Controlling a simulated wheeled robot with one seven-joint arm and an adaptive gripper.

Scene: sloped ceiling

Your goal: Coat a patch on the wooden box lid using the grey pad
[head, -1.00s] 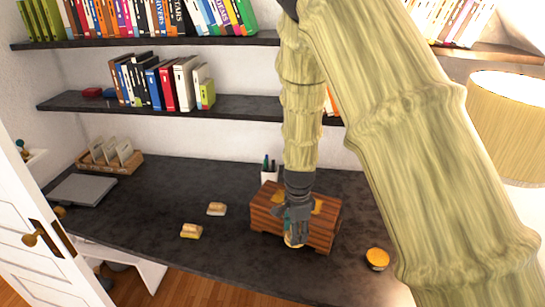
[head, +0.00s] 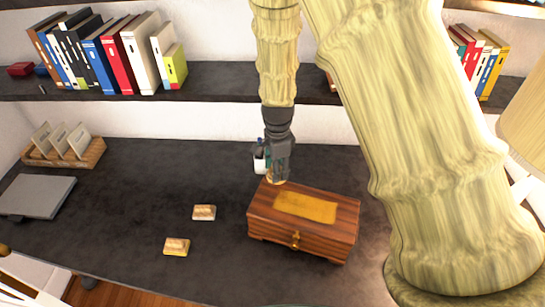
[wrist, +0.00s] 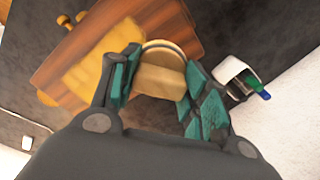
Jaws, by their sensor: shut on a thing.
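The brown wooden box (head: 260,221) stands shut on the dark desk, with a brass clasp (head: 295,241) on its front. A glossy golden patch (head: 305,205) covers the middle of its lid and shows in the wrist view (wrist: 92,78). My gripper (head: 277,176) is at the back left corner of the lid, beside the patch. It is shut on a tan block-handled pad (wrist: 160,80) with a rounded greyish rim. The pad's underside is hidden, and I cannot tell whether it touches the lid.
Two more block-handled pads, a pale one (head: 204,212) and a yellowish one (head: 176,246), lie left of the box. A white pen cup (head: 260,163) stands close behind the gripper. A grey laptop (head: 36,196) and wooden organiser (head: 92,155) are at left. A bookshelf (head: 180,110) runs above.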

